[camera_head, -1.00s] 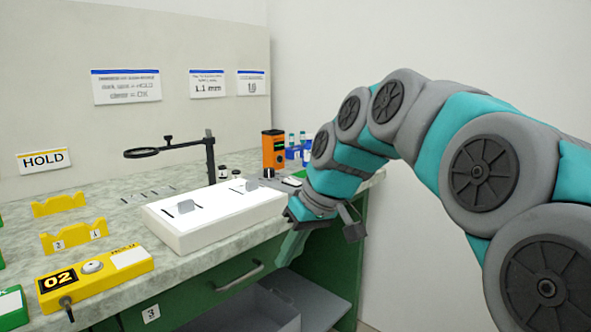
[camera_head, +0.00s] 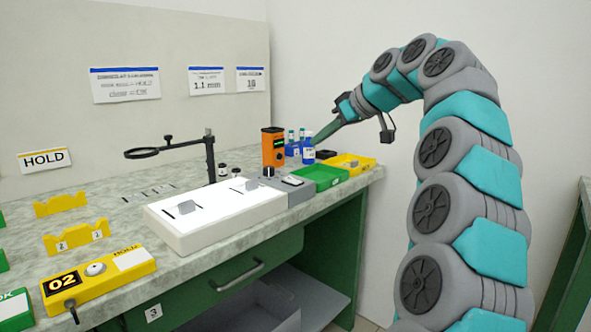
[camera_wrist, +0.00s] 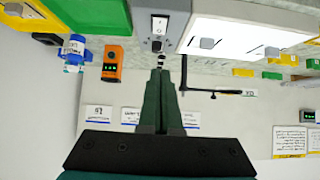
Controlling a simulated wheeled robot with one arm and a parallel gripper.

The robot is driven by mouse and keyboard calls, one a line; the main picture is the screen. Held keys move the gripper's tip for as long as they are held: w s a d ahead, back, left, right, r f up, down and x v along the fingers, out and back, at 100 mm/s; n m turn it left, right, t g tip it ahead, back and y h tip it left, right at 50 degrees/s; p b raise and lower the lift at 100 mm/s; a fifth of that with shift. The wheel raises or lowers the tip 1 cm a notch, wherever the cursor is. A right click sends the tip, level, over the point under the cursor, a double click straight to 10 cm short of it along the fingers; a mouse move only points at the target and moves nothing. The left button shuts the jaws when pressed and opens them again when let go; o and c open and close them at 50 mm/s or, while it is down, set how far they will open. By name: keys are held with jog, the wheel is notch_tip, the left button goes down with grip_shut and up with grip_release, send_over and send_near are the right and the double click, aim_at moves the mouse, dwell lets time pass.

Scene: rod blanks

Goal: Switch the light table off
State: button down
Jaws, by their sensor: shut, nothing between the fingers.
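The light table (camera_head: 190,233) is a white box on the bench, its top bright white. A grey control box (camera_head: 284,192) joins its right end and carries a black knob (camera_head: 268,171) and a small switch (camera_head: 292,180). In the wrist view the grey box (camera_wrist: 174,8) is at the top, with the switch (camera_wrist: 159,26) and the knob (camera_wrist: 156,44) nearer my fingers. My gripper (camera_head: 316,140) is shut and empty, raised above the bench's back right, apart from the control box. Its green fingers (camera_wrist: 160,74) point towards the box in the wrist view.
An orange device (camera_head: 273,148) and blue-labelled bottles (camera_head: 308,150) stand near my fingers. A green tray (camera_head: 322,177) and a yellow tray (camera_head: 352,163) lie right of the control box. A magnifier stand (camera_head: 210,160) rises behind the light table.

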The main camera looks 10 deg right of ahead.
jog(key=shift+d+r, duration=0.1)
jog(key=shift+d, duration=0.05)
send_over(295, 181)
notch_tip(295, 181, down, 6)
jog(key=shift+s+f+p, duration=0.15)
jog(key=shift+f+p, duration=0.05)
jog(key=shift+p, duration=0.2)
jog(key=shift+f, duration=1.85)
jog(key=shift+f, duration=0.1)
